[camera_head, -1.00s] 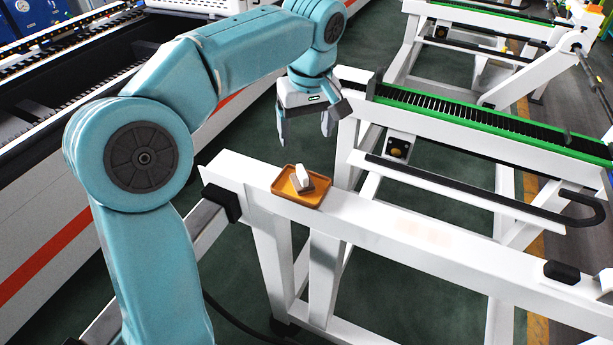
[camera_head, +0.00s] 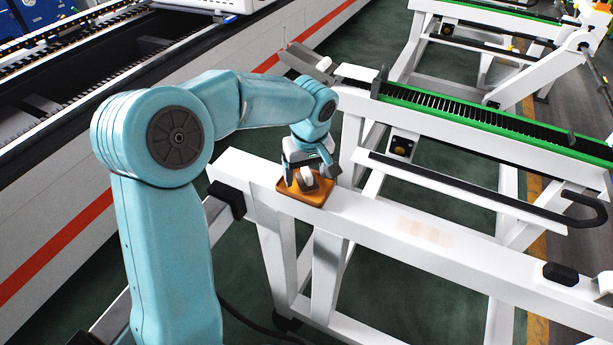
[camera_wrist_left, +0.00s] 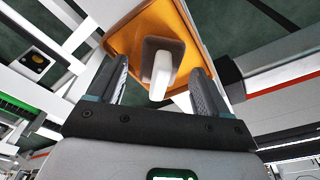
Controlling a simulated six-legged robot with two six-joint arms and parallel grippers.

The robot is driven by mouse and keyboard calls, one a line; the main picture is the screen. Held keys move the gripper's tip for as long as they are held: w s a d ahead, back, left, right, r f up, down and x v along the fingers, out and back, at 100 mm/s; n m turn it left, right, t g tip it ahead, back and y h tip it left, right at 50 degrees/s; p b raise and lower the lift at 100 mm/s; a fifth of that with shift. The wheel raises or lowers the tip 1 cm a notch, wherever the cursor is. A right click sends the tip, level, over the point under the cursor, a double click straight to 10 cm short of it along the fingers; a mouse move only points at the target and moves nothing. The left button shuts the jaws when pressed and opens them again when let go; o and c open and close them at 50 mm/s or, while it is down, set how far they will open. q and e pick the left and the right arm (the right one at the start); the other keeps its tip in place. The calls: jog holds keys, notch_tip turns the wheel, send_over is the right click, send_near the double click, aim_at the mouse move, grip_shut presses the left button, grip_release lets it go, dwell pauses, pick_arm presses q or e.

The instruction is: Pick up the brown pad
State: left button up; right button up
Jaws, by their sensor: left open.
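The brown pad (camera_wrist_left: 166,43) lies on an orange tray (camera_wrist_left: 122,38), with a white upright piece (camera_wrist_left: 161,74) on it. In the head view the tray (camera_head: 318,199) rests on a white beam, and the pad is mostly hidden by my gripper. My left gripper (camera_head: 308,176) is low over the tray. In the left wrist view its open fingers (camera_wrist_left: 158,82) are on either side of the white piece, with gaps on both sides. I cannot tell whether the fingertips touch the tray. My right gripper is not in view.
The white beam (camera_head: 400,228) runs right from the tray, with a black block (camera_head: 562,273) near its right end. A green-edged rack (camera_head: 480,118) and a black hooked bar (camera_head: 470,190) stand behind. A conveyor machine (camera_head: 60,225) is at left.

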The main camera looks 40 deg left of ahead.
aim_at(307, 170)
pick_arm(q)
jog(key=shift+d, duration=0.1)
jog(key=c, duration=1.1)
jog(key=shift+c, duration=0.7)
notch_tip(307, 170, up, 20)
jog(key=o, duration=0.5)
jog(key=shift+c, duration=1.4)
